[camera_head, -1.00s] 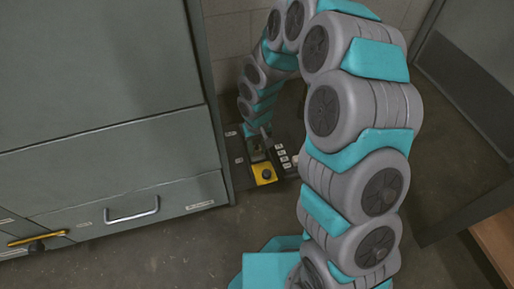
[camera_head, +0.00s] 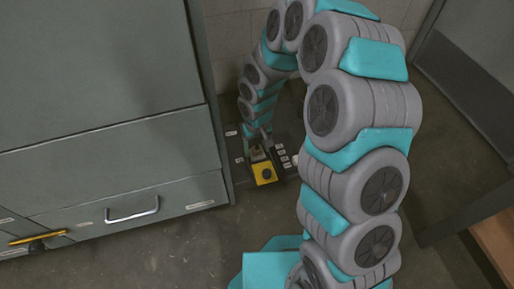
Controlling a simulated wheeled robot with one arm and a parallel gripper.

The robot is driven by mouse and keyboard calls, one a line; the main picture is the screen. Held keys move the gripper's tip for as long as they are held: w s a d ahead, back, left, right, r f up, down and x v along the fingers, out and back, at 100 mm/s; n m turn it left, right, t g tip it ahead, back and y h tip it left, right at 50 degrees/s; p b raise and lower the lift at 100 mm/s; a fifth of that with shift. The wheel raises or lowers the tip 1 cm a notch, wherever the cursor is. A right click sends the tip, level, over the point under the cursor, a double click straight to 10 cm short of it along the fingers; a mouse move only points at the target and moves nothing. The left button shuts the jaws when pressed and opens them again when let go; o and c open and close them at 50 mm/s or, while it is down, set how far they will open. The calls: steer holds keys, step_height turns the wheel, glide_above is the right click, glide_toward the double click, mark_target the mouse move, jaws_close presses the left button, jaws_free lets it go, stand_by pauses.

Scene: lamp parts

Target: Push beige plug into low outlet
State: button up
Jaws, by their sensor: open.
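My gripper (camera_head: 259,147) is at the far end of my arm, low near the floor in the gap between the grey cabinet and my own arm links. It is open, with its dark fingers around a small beige piece (camera_head: 257,154) that looks like the plug. That piece is just behind a yellow box with a black knob (camera_head: 264,173). Whether the fingers touch the plug, and how far it sits in an outlet, is too small to tell. The low outlet itself cannot be made out behind the gripper.
A dark panel with several small white labels (camera_head: 281,158) surrounds the gripper. The grey cabinet (camera_head: 105,75) with a drawer handle (camera_head: 132,210) stands close on the left. Floor (camera_head: 175,245) in front is clear.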

mark_target(257, 147)
steer(key=shift+r, duration=0.15)
step_height(257, 147, up, 8)
steer(key=shift+f+p, duration=0.2)
steer(key=shift+p, duration=0.45)
